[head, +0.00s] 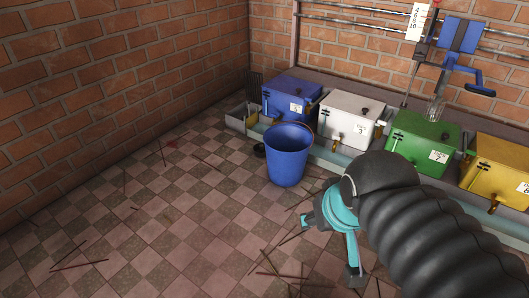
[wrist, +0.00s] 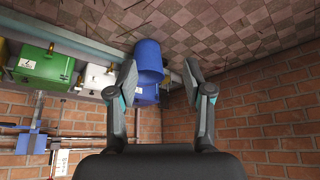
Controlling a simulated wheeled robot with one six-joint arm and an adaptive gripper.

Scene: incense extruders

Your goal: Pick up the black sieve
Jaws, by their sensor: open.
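A dark, upright, grid-like piece (head: 255,86) stands in the back corner left of the blue box in the head view; it may be the black sieve, but it is too small to be sure. A small black round object (head: 259,150) sits on the floor at the left side of the blue bucket. My gripper (head: 326,248) is over the floor in front of the bucket, apart from both dark things. In the wrist view my gripper (wrist: 160,84) is open, with nothing between its fingers. I cannot make out the sieve there.
A blue bucket (head: 287,158) stands before a row of blue (head: 288,100), white (head: 350,122), green (head: 420,143) and yellow (head: 497,168) boxes along the wall. Thin sticks lie scattered on the tiles. The left floor (head: 130,215) is otherwise clear.

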